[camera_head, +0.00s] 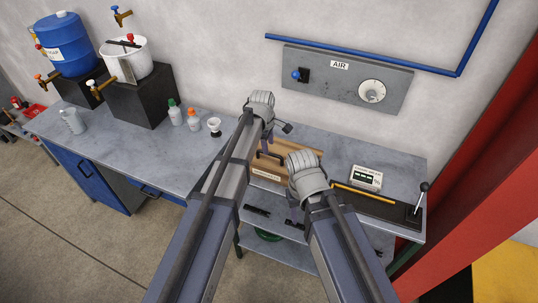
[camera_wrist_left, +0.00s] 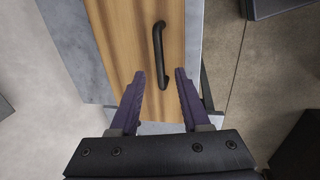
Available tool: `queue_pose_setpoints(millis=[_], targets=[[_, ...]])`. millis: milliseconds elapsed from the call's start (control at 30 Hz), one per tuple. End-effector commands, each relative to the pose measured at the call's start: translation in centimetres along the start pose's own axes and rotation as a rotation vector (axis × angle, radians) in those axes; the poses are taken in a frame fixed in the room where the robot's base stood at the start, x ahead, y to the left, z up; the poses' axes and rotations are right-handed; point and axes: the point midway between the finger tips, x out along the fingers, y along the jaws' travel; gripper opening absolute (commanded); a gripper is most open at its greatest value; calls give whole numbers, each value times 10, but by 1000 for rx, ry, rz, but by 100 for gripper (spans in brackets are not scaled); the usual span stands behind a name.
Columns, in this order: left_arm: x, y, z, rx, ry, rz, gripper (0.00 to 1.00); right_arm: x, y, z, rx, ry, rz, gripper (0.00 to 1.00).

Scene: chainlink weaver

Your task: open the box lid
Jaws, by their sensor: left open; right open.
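The box is wooden with striped planks on its lid (camera_head: 305,153) and sits on the grey bench. A dark handle (camera_head: 270,155) stands on the lid; it also shows in the left wrist view (camera_wrist_left: 158,42). My left gripper (camera_wrist_left: 160,74) is open and empty. In the left wrist view its purple fingers point at the lid, with the handle just beyond the fingertips and roughly in line with the gap. My right gripper (camera_head: 294,212) hangs near the box's front right, mostly hidden under its wrist. The lid looks closed, though my arms hide part of the box.
A small white meter (camera_head: 366,178) and a black lever unit (camera_head: 400,212) stand right of the box. A wall panel with a gauge (camera_head: 372,91) is behind. The bench's middle left is clear.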

Motion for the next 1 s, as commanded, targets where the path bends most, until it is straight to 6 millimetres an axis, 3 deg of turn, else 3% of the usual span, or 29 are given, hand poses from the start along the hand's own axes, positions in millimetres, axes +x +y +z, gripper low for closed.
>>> queue_pose_setpoints(millis=[33,233,633,1000], targets=[[14,-1,0,0,0,0,47,14,-1,-1,1,0,0,50],[36,0,0,1,0,0,47,36,-3,-2,1,1,0,50],[41,0,0,1,0,0,47,40,-4,-3,0,1,1,50],[41,0,0,0,0,0,6,40,-4,-3,0,1,1,50]])
